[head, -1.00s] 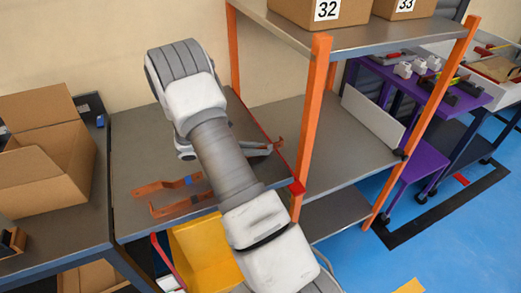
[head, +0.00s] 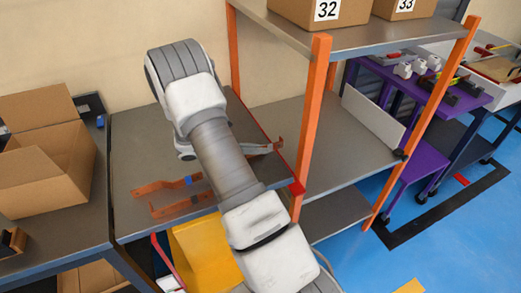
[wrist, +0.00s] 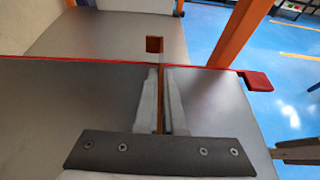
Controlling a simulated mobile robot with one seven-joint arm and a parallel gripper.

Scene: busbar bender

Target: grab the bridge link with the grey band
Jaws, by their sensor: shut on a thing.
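My gripper (wrist: 162,103) is shut on a thin copper-coloured bridge link (wrist: 154,45), seen nearly edge-on between the two fingers in the wrist view. The link's bent far end sticks out past the fingertips. In the head view the held link (head: 277,146) shows at the right of the bench, beyond my arm. I cannot make out a grey band on it; the fingers cover its middle. Another copper link with a blue band (head: 188,181) lies on the bench left of my arm. A third copper link (head: 170,211) lies in front of it, partly behind my arm; its band is unclear.
The grey bench (head: 140,150) has a red edge strip on its right side. An orange shelf post (head: 312,110) stands close to the right of the held link. An open cardboard box (head: 50,185) stands left. A yellow bin (head: 205,255) sits below the bench front.

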